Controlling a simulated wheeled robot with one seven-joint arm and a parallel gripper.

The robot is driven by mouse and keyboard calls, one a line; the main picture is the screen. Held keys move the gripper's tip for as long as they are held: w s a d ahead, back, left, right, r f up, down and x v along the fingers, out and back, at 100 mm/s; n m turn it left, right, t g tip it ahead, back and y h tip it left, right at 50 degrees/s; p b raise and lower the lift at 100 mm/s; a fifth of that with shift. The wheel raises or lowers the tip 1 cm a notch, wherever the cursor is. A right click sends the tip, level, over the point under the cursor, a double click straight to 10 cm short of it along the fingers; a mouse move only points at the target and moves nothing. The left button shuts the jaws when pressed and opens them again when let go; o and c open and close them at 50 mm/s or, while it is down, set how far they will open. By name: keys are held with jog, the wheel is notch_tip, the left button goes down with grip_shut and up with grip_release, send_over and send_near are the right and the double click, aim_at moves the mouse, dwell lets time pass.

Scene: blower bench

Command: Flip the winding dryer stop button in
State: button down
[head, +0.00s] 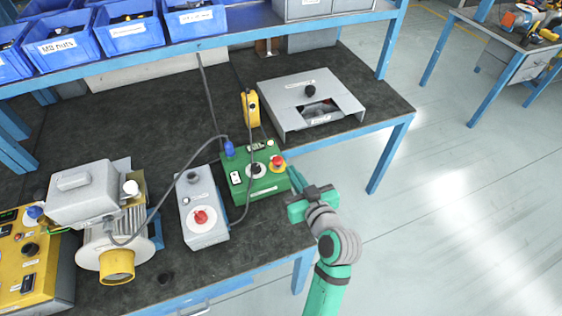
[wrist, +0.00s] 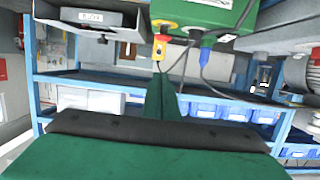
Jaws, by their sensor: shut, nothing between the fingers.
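A green control box (head: 254,174) stands on the dark bench top in the head view. A red mushroom stop button (head: 277,161) with a yellow collar sits at its right end. I cannot read which machine its label names. My gripper (head: 291,172) is shut and empty, its fingertips just right of the green box, near the button; I cannot tell whether they touch. In the wrist view the shut fingers (wrist: 161,80) point towards the box (wrist: 205,13), which shows at the top edge. Whether the button is pressed in cannot be made out.
A grey box with a red knob (head: 200,217) stands left of the green box. A grey housing (head: 290,92) and a yellow pendant (head: 251,108) are behind. Cables cross the green box. A motor (head: 125,230) and a yellow panel (head: 40,262) stand at left.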

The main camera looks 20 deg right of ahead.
jog(key=shift+w+d+r, duration=0.1)
jog(key=shift+r, duration=0.15)
send_over(281, 173)
notch_tip(281, 173, down, 2)
jog(key=shift+f, duration=0.2)
notch_tip(281, 173, down, 2)
jog(key=shift+f, duration=1.05)
